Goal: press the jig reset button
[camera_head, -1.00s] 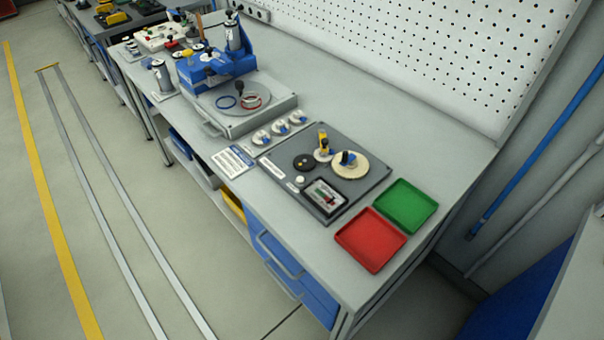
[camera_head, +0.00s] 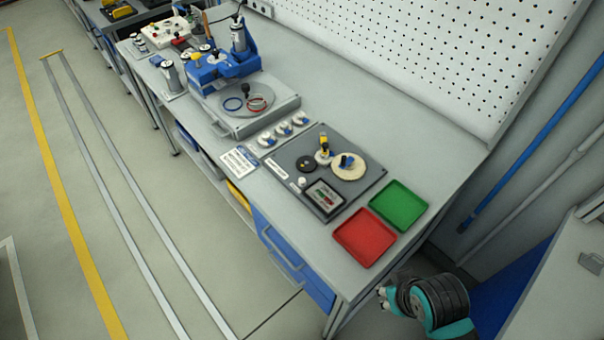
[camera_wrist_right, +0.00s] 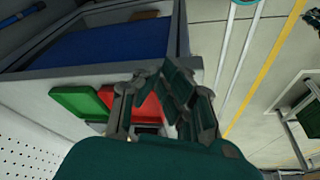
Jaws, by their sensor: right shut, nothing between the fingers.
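The dark grey jig plate (camera_head: 283,161) lies on the workbench in the head view. A small white round button (camera_head: 302,183) sits near its front left edge, beside a framed display (camera_head: 323,199); I cannot read any label on it. My right gripper (camera_head: 384,297) is at the lower right, apart from the bench and in front of its near end, well short of the plate. In the right wrist view the right gripper (camera_wrist_right: 160,76) is shut and empty. The button cannot be made out in that view. My left gripper is in neither view.
A red tray (camera_head: 365,237) and a green tray (camera_head: 398,205) lie between the right gripper and the plate. Upright parts, including a yellow-topped one (camera_head: 323,143), stand on the plate. A blue fixture (camera_head: 213,72) stands farther back. A pegboard wall (camera_head: 430,60) borders the bench.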

